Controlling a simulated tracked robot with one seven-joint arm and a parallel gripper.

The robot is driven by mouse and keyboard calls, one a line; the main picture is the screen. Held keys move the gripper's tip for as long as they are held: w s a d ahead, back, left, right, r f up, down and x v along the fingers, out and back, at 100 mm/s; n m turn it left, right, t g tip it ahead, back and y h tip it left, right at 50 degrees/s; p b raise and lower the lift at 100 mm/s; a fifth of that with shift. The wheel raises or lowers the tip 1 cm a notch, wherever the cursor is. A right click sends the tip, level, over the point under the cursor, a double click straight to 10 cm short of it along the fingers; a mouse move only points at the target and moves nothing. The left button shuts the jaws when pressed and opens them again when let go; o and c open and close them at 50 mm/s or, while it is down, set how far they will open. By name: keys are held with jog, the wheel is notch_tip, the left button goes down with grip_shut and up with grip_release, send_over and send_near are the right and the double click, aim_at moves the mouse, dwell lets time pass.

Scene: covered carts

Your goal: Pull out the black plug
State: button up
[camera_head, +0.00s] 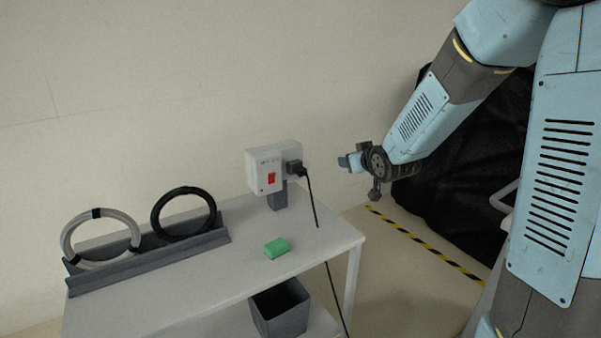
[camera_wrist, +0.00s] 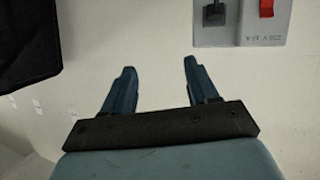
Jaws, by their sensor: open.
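The black plug (camera_head: 295,168) sits in the right side of a grey socket box (camera_head: 265,171) with a red switch (camera_head: 271,179). The box stands on a grey post on the white cart. A black cord (camera_head: 312,205) hangs from the plug past the cart's edge. In the wrist view the plug (camera_wrist: 213,14) shows at the top, beside the red switch (camera_wrist: 266,8). My gripper (camera_head: 345,162) is to the right of the plug, apart from it, at about the same height. In the wrist view my gripper (camera_wrist: 158,78) is open, with nothing between its fingers.
The white cart (camera_head: 190,275) carries a green block (camera_head: 277,247) and a grey rack (camera_head: 150,257) with a grey ring (camera_head: 66,240) and a black ring (camera_head: 154,220). A dark bin (camera_head: 281,309) stands below. A black-covered shape (camera_head: 440,200) stands behind my arm.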

jog(key=w+a+f+n+t+y, duration=0.1)
jog(key=w+a+f+y, duration=0.2)
jog(key=w+a+f, duration=0.15)
jog(key=n+t+y, duration=0.1)
jog(key=y, duration=0.2)
send_near(304, 174)
jog(key=d+x, duration=0.1)
jog(key=x, duration=0.2)
jog(key=shift+w+a+f, duration=0.2)
jog(key=shift+f, duration=0.1)
jog(key=shift+x, duration=4.5)
jog(key=shift+s+a, duration=0.1)
grip_shut()
jog(key=shift+v, duration=2.95)
